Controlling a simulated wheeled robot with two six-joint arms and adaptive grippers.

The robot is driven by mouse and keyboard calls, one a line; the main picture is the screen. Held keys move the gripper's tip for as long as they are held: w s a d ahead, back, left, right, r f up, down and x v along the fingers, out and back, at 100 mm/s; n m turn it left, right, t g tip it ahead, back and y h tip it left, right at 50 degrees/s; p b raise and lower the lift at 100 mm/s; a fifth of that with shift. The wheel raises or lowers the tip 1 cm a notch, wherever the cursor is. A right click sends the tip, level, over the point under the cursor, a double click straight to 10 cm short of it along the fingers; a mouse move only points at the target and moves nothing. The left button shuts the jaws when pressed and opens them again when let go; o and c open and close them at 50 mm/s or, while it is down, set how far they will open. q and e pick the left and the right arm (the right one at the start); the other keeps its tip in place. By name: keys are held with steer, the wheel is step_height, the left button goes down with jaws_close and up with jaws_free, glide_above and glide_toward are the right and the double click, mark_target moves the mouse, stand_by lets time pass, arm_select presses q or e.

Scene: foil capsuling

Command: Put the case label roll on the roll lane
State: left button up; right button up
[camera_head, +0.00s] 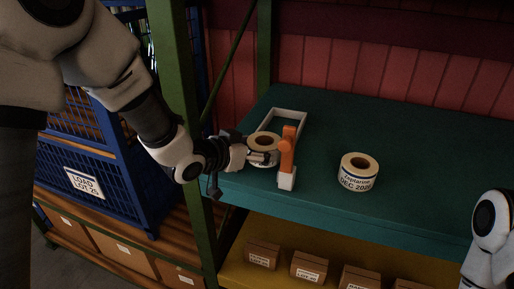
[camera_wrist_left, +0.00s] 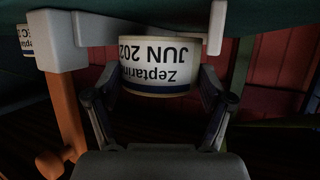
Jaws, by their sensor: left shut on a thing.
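A label roll (camera_head: 265,140), white with a tan core, is held by my left gripper (camera_head: 260,156) at the near left edge of the teal table. In the left wrist view, the roll (camera_wrist_left: 160,62) sits between both fingers, its print "Zeptarin JUN 202" upside down, the last digit cut off. A pale rectangular frame (camera_head: 291,111), apparently the roll lane, lies just behind the roll. I cannot tell whether the roll touches the lane's floor. My right gripper is out of view.
An orange post (camera_head: 288,150) on a pale block stands just right of the roll. A second roll (camera_head: 357,172), marked DEC, stands farther right. A green upright (camera_head: 178,100) and blue crate (camera_head: 120,185) are at left. Cartons (camera_head: 309,266) line the lower shelf. The table's right is clear.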

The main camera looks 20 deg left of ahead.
arm_select(q)
steer(key=shift+s+f, duration=0.15)
steer(key=shift+f, duration=0.1)
steer(key=shift+w+f+b, duration=0.2)
steer(key=shift+f+b, duration=0.15)
steer(key=o, duration=1.2)
steer(key=shift+s, duration=0.1)
